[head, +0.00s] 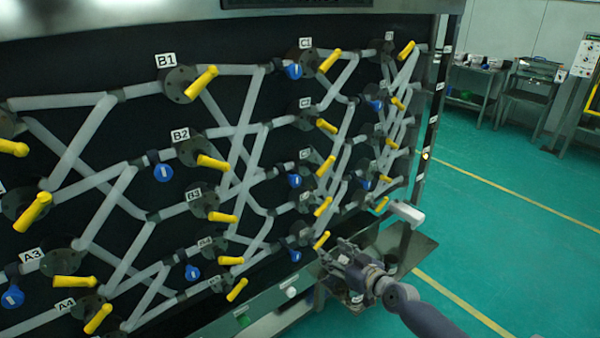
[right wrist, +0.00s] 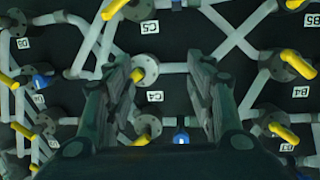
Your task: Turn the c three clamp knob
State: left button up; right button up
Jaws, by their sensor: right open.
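The C3 clamp knob (head: 325,167) is a yellow lever on a dark round valve body, third down the C column in the head view. My right gripper (head: 335,258) is at the panel's lower edge, below and apart from that knob. In the right wrist view the labels are upside down. My right gripper (right wrist: 165,85) has its two fingers wide apart with nothing between them but the panel behind. The C4 label (right wrist: 155,96) shows between the fingers. A yellow lever below it (right wrist: 142,138) is probably C3; its label is hidden. My left gripper is not seen.
The black panel carries grey pipes, several other yellow levers such as C4 (head: 323,207) and C2 (head: 327,126), and blue valves (head: 295,181). A metal tray (head: 405,245) juts out at lower right. Green floor (head: 500,250) is clear to the right.

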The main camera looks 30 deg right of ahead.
aim_at(297, 182)
notch_tip(297, 182, up, 17)
jog(key=w+a+n+t+y+p, duration=0.1)
jog(key=w+a+t+p, duration=0.1)
jog(key=t, duration=0.1)
pick_arm(q)
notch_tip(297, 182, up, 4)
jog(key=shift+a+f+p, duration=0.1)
jog(key=shift+p, duration=0.4)
pick_arm(e)
jog(key=w, duration=0.7)
jog(key=w+a, duration=0.1)
jog(key=w, duration=0.3)
jog(key=c, duration=1.1)
